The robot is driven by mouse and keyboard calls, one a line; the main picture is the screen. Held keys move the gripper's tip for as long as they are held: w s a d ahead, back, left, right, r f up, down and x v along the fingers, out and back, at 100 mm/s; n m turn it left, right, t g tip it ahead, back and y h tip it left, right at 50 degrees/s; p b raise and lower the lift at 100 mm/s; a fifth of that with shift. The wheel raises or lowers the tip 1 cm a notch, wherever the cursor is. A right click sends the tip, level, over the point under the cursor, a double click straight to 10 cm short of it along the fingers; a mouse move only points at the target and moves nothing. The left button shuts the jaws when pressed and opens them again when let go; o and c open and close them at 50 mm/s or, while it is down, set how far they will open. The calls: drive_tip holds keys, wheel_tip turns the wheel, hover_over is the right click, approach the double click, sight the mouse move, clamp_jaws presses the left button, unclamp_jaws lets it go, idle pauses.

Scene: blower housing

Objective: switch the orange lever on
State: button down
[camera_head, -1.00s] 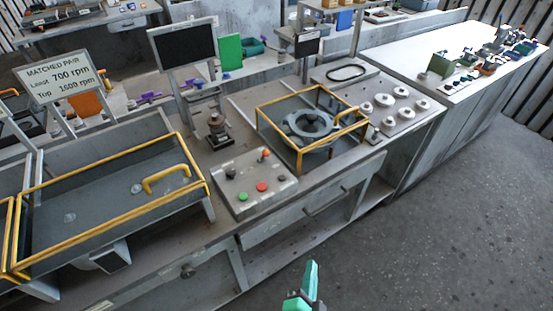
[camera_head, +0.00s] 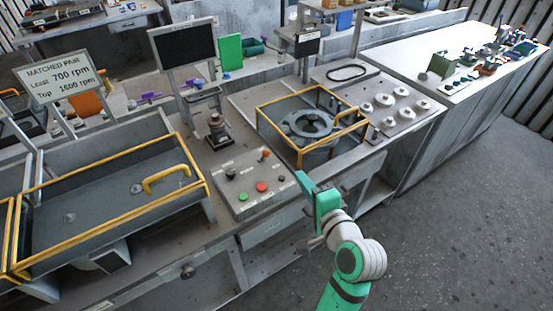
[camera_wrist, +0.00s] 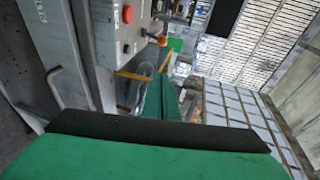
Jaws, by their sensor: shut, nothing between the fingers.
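The panel also carries a red button (camera_head: 261,187), a green button (camera_head: 243,197) and a black knob (camera_head: 230,173). A yellow-railed guard (camera_head: 292,153) around a round blower housing (camera_head: 311,125) stands right behind the panel. A yellow-edged tray (camera_head: 100,205) lies left.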

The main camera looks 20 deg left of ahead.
sight(264, 156)
idle(0.3)
drive_tip(key=x, duration=1)
drive_tip(key=a, duration=0.3)
drive_tip(key=shift+w+a+f, duration=0.1)
drive_tip(key=shift+f, duration=0.2)
drive_tip(key=shift+a+f, duration=0.1)
drive_tip(key=shift+a, duration=0.3)
drive_tip(key=shift+w, duration=0.15)
